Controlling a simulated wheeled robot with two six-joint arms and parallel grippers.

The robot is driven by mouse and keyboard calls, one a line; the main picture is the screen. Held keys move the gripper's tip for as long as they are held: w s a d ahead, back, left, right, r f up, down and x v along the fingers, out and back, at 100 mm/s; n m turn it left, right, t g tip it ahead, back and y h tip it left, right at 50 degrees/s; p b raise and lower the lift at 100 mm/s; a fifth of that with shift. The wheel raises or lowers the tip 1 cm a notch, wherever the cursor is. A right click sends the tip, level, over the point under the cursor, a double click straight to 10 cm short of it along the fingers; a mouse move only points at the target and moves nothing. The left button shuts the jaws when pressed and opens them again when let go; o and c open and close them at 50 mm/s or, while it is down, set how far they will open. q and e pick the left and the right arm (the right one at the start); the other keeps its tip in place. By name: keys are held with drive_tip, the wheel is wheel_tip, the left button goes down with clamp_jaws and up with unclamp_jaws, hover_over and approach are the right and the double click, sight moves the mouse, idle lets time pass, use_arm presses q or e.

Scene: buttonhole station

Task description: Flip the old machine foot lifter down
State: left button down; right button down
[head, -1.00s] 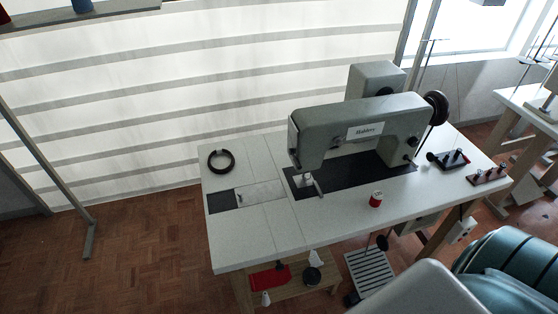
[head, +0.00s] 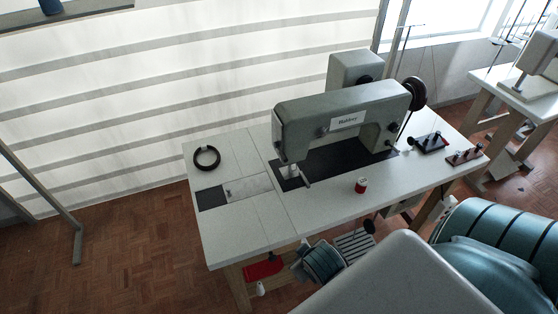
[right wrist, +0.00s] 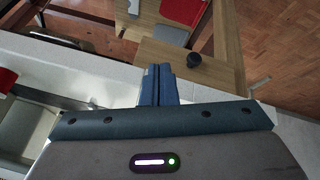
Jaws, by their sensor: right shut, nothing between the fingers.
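The old grey sewing machine (head: 340,112) stands on a white-topped table, with its needle head at the left end. A small pale metal lever (head: 303,179) shows at the presser foot below the head. It is too small to tell whether this is the foot lifter, or whether it is up or down. My right gripper (right wrist: 156,85) is shut and empty in the right wrist view, over the table's front edge. In the head view the teal end of my right arm (head: 325,261) shows in front of the table, below the machine, apart from the lever. My left gripper is not in view.
A black ring (head: 207,157) lies at the table's left, a red thread spool (head: 361,185) before the machine. Dark stands with spools (head: 430,141) are at the right. The white front strip (head: 262,228) is clear. Under the table is a wooden shelf (right wrist: 174,53) with a dark round object.

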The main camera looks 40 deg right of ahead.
sight(281, 152)
drive_tip(key=w+r+n+t+h, duration=0.5)
drive_tip(key=w+r+t, duration=0.4)
drive_tip(key=w+r, duration=0.8)
drive_tip(key=w+d+f+p, duration=0.2)
drive_tip(key=w+d+p, duration=0.2)
drive_tip(key=w+d, duration=0.2)
drive_tip(key=shift+d+p, duration=0.4)
drive_tip(key=shift+d, duration=0.3)
drive_tip(key=shift+w, duration=0.15)
